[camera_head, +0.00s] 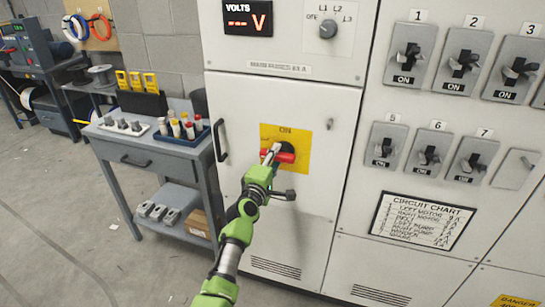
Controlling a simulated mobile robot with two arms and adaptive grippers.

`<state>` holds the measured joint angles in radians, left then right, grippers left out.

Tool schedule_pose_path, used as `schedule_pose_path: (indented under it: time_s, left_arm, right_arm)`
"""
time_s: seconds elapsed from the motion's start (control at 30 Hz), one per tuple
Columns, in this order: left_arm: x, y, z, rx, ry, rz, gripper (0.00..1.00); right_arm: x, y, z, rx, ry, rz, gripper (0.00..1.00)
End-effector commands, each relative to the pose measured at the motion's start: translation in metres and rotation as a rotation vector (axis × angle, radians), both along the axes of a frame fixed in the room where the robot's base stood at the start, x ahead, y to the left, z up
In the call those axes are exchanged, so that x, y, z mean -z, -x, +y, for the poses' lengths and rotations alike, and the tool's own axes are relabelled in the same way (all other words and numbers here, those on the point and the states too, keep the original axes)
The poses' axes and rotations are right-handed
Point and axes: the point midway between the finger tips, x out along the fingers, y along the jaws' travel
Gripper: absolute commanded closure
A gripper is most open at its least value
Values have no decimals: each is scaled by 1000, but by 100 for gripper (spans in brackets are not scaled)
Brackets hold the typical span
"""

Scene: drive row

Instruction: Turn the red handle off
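The red handle (287,157) sits on a yellow plate (302,137) on the light grey cabinet door. It lies about level, under the printed word ON. My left gripper (272,152) is at the handle, with a pale finger across its left part. The gripper hides that part of the handle and some of the dark hub behind it. I cannot tell whether the fingers are closed on the handle. My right gripper is not in view.
A grey cart (137,156) with a blue tray (186,133) of small bottles stands left of the cabinet. A black door pull (220,140) sticks out at the door's left. Rows of black switches (408,60) and a circuit chart (423,220) are at the right.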

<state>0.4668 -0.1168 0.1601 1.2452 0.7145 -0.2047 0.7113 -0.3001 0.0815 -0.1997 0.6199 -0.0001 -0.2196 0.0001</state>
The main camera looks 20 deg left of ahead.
Motion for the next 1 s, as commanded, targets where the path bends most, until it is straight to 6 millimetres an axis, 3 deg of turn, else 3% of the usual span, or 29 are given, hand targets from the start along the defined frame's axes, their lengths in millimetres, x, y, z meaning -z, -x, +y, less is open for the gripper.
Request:
schedule_pose_path:
  time_s: [0.53,0.67,1.0]
  left_arm:
    - [-6,0,6,-10,-67,-10,65]
    - [-10,0,6,-8,-235,-16,65]
    - [-24,0,-2,-8,-852,-44,65]
  right_arm:
    - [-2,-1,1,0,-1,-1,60]
    - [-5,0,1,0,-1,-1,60]
    - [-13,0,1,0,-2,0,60]
